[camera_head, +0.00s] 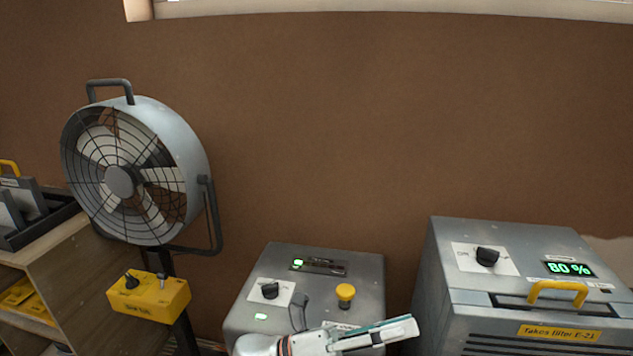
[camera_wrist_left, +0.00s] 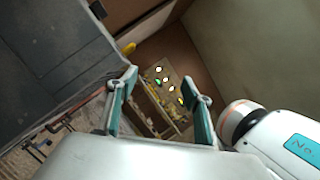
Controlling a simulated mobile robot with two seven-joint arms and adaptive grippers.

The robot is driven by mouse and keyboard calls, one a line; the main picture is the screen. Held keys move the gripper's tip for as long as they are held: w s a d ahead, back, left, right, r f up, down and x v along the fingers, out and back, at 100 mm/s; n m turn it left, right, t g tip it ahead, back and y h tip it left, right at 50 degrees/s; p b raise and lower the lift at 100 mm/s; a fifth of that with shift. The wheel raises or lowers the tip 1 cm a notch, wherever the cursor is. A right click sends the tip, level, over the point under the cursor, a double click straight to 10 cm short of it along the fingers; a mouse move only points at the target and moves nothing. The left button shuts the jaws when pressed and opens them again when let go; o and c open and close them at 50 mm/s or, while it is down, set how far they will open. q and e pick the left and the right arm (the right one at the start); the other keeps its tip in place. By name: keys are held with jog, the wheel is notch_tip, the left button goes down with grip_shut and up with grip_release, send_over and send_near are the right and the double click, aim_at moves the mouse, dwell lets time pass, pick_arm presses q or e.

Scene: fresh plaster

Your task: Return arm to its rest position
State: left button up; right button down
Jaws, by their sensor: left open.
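My left gripper (camera_head: 398,330) is at the bottom of the head view, in front of the lower part of a grey control box (camera_head: 365,275). Its white arm comes in from the bottom edge. In the left wrist view the two teal-lined fingers of the left gripper (camera_wrist_left: 159,78) stand wide apart with nothing held between them. Behind the gap, a lit panel with several small lights shows farther off. My right gripper is in neither view.
A fan (camera_head: 120,180) with a yellow switch box (camera_head: 150,297) stands at left beside a wooden shelf (camera_head: 75,270). A grey machine (camera_head: 460,300) reading 80 % stands right of the gripper. The control box has a yellow button (camera_head: 345,292). The brown wall above is bare.

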pick_arm(q)
jog(key=w+a+f+n+t+y+p, duration=0.1)
jog(key=a+f+n+t+y+p, duration=0.1)
jog(key=a+f+n+t+y, duration=0.9)
jog(key=w+a+f+n+t+y+p, duration=0.15)
jog(key=a+f+n+t, duration=0.35)
jog(key=n, duration=1.3)
jog(key=s+a+f+n+g+y+p, duration=0.1)
jog(key=s+a+f+n+g+y, duration=0.4)
jog(key=s+a+f+n, duration=0.5)
jog(key=s+a+f+y, duration=0.1)
jog(key=s+a+f, duration=0.3)
jog(key=s+a, duration=0.2)
jog(key=shift+s+a+f+n+g+y+p, duration=0.3)
jog(key=shift+a+n+g+y, duration=0.1)
jog(key=shift+a, duration=0.25)
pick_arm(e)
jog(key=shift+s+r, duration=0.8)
